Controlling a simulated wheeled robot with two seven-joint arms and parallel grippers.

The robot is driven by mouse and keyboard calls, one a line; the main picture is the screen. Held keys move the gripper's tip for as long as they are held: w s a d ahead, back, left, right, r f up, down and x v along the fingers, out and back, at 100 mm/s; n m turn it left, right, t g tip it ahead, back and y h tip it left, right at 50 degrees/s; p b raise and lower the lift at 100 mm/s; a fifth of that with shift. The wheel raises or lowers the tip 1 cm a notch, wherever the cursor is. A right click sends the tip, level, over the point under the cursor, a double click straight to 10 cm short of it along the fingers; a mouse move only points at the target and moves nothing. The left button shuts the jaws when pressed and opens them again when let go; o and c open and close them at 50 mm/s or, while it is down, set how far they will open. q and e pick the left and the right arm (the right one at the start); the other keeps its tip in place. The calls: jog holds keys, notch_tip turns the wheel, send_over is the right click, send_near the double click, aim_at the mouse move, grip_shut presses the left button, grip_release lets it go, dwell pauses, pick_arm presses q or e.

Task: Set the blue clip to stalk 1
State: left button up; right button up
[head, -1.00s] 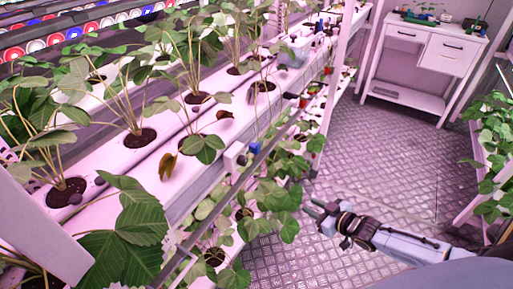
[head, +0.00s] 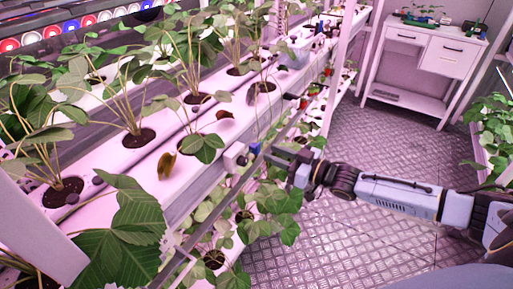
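A small blue piece (head: 254,148), likely the blue clip, sits at the front edge of the white rack beside a small white box (head: 235,156). My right gripper (head: 273,156) comes in from the right, with its fingers just right of the blue piece. The fingers look spread, with nothing seen between them; the tips are small and partly against the rail. Several leafy plants with thin stalks grow from round holes in the rack, such as one near the middle (head: 190,60). No label shows which is stalk 1. My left gripper is not in view.
The white planting rack (head: 110,170) runs diagonally across the left, with leaves hanging below its rail (head: 260,215). A large leaf (head: 130,225) stands in the left foreground. A white drawer table (head: 425,50) is at the back right. The patterned floor (head: 370,140) is clear.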

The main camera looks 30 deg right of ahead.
aim_at(259, 148)
jog(key=x, duration=0.6)
jog(key=shift+w+a, duration=0.15)
jog(key=shift+w, duration=0.05)
grip_shut()
